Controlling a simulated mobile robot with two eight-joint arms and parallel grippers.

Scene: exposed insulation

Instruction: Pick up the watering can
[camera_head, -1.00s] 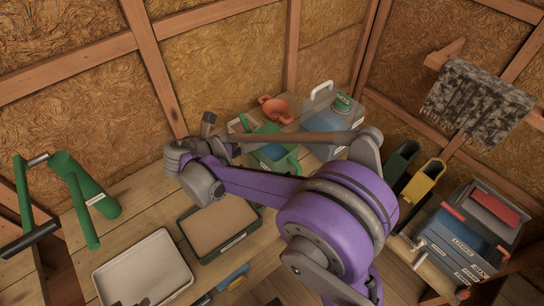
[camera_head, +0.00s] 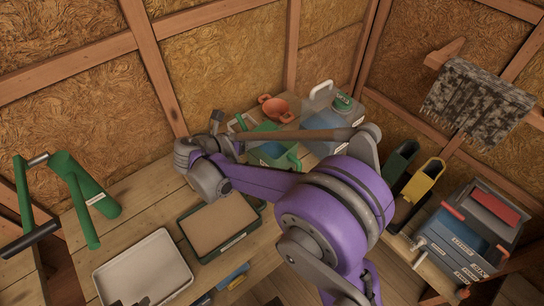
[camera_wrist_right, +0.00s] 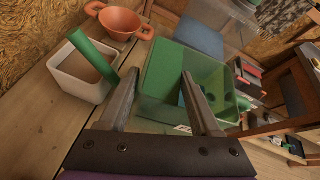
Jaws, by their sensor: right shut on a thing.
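No object is plainly identifiable as the watering can. A green container with a blue inner part (camera_head: 270,152) stands on the bench, partly hidden by my right arm. In the right wrist view this green container (camera_wrist_right: 165,75) lies between and beyond the fingers of my right gripper (camera_wrist_right: 161,72). The gripper is shut on it, though the exact contact is unclear. A green cylinder with tube-like parts (camera_head: 92,192) lies at the left. My left gripper is not in view.
An orange two-handled pot (camera_wrist_right: 119,22) and a white box with a green bar (camera_wrist_right: 75,75) stand beside the green container. A brown-filled tray (camera_head: 258,226), a white tray (camera_head: 140,233) and a toolbox (camera_head: 465,240) are nearby.

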